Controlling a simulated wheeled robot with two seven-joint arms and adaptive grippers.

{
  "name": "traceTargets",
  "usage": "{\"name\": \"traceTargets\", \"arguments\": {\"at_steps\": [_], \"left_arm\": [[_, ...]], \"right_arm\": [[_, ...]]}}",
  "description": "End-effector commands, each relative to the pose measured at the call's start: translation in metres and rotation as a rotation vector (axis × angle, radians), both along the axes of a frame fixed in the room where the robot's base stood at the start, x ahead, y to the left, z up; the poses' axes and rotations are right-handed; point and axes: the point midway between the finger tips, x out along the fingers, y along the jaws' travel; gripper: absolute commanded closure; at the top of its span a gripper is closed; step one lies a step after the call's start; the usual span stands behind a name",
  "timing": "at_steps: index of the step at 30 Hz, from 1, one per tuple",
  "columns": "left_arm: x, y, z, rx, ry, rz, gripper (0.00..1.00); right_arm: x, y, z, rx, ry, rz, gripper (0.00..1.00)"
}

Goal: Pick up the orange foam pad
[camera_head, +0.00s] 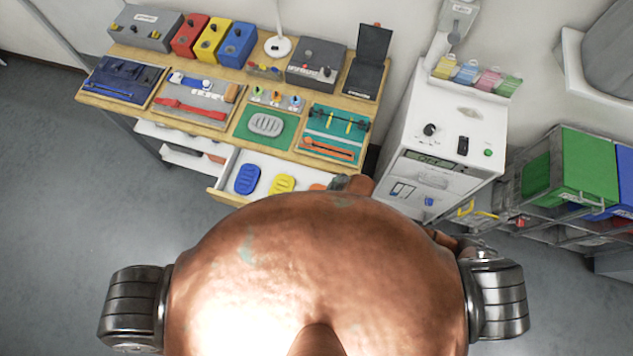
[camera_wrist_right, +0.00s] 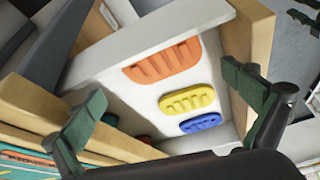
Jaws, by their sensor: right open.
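The orange foam pad (camera_wrist_right: 163,62) lies in the open white drawer (camera_head: 219,196), beside a yellow pad (camera_wrist_right: 187,99) and a blue pad (camera_wrist_right: 200,123). In the head view only a small edge of the orange pad (camera_head: 317,187) shows at the drawer's right end; my own body hides the rest. My right gripper (camera_wrist_right: 165,82) is open and empty, with its fingers spread to either side above the drawer. The orange pad is between and beyond the fingertips, apart from them. My left gripper is not in view.
A wooden worktop (camera_head: 217,136) with tool trays and coloured boxes is above the drawer. A white cabinet (camera_head: 459,117) stands close on the right. Green and blue bins (camera_head: 590,165) are farther right. The floor at left is clear.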

Motion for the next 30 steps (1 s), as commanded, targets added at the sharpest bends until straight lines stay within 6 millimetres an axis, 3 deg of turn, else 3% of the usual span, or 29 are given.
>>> {"name": "traceTargets", "arguments": {"at_steps": [15,24,30], "left_arm": [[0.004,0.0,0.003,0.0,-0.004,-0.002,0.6],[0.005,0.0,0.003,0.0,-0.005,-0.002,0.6],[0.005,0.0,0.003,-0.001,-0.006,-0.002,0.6]], "right_arm": [[0.012,0.025,-0.056,0.0,-0.002,0.003,0.0],[0.013,0.026,-0.06,0.0,-0.002,0.003,0.0],[0.013,0.026,-0.06,0.0,-0.002,0.003,0.13]]}}
